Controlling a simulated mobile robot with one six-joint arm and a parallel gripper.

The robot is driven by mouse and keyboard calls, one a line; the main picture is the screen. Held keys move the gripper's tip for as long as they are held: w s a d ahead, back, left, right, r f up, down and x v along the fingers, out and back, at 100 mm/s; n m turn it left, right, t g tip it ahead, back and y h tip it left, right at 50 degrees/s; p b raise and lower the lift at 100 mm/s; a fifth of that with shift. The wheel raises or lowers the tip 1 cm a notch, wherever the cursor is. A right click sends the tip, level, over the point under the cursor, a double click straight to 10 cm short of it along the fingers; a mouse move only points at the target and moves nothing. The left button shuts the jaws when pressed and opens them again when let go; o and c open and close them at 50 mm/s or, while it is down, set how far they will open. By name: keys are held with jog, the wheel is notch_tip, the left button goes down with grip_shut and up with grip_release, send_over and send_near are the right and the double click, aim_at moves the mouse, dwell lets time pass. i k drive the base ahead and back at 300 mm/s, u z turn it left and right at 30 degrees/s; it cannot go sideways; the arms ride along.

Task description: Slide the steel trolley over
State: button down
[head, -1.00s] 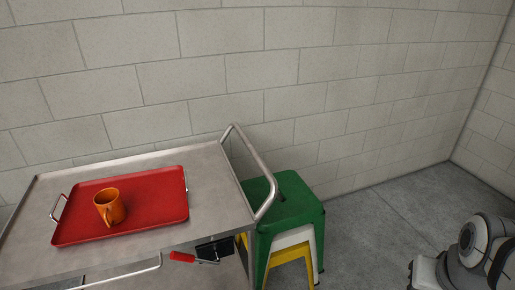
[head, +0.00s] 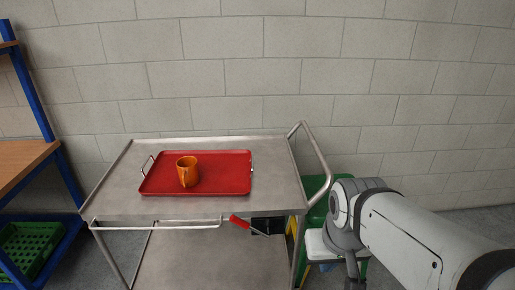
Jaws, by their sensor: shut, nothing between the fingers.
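The steel trolley (head: 120,187) stands against the block wall, its top level and its lower shelf (head: 195,262) showing. A bent tube handle (head: 315,160) rises at its right end, and a rail (head: 160,227) runs along its front. A red tray (head: 220,172) with metal handles lies on the top, with an orange mug (head: 187,172) upright on it. My arm reaches in from the right, in front of the stools. My gripper is mostly cut off at the bottom edge, so its fingertips do not show.
A green stool (head: 316,186) and other stacked stools stand beside the trolley's right end, partly behind my arm. A red-handled tool (head: 240,222) shows at the front right. A blue-framed rack (head: 62,180) with a green crate (head: 28,245) stands at the left.

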aim_at(192, 243)
jog(key=u, duration=0.05)
jog(key=i, duration=1)
jog(key=u, duration=0.05)
